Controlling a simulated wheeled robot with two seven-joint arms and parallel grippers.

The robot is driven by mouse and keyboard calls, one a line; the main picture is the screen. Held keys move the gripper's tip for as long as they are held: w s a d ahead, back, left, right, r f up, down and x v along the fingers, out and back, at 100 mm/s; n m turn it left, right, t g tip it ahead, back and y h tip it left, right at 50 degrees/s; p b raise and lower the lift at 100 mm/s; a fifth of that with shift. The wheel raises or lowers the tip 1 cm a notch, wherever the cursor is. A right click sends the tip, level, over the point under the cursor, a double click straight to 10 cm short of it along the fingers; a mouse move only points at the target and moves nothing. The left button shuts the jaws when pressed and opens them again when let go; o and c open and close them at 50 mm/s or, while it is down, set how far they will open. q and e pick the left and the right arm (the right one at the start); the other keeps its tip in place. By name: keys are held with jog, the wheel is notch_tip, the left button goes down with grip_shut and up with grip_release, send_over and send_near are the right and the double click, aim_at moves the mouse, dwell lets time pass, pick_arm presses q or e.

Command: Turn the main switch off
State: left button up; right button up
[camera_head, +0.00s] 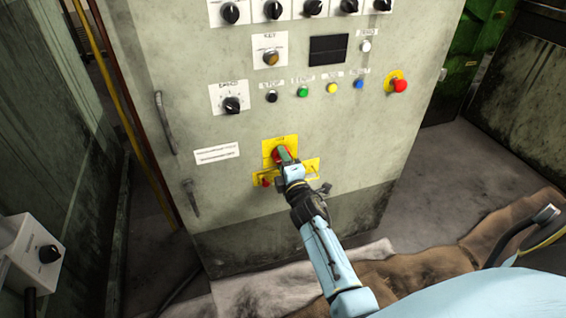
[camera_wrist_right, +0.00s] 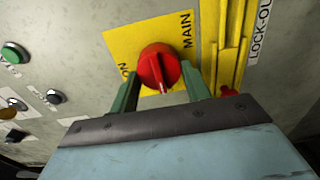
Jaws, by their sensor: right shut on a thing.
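The main switch is a red rotary knob (camera_wrist_right: 160,68) on a yellow plate (camera_wrist_right: 119,50) marked MAIN and ON. In the head view the red knob (camera_head: 281,154) sits low on the grey cabinet front, partly hidden by my gripper. My right gripper (camera_head: 285,158) is at the knob, and in the right wrist view its green fingers (camera_wrist_right: 163,92) stand on either side of the knob's lower part, shut on it. The knob's pointer ridge lies roughly along the line to my gripper in that view. My left gripper is not in view.
The cabinet (camera_head: 215,130) carries several black selectors, coloured buttons and a red emergency button (camera_head: 400,86). A yellow lock-out bracket (camera_wrist_right: 230,45) is beside the switch. Handles (camera_head: 165,122) stick out at the cabinet's left. A small control box (camera_head: 30,250) stands at lower left. Brown cloth (camera_head: 430,265) lies on the floor.

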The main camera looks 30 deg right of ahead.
dwell(0.3)
jog(key=o, duration=1)
jog(key=shift+c, duration=0.2)
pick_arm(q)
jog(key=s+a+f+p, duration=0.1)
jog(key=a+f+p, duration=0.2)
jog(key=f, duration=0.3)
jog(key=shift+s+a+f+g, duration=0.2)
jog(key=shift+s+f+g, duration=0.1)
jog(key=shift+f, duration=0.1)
pick_arm(e)
jog(key=v, duration=1.3)
jog(key=shift+s, duration=0.15)
jog(key=shift+a, duration=0.1)
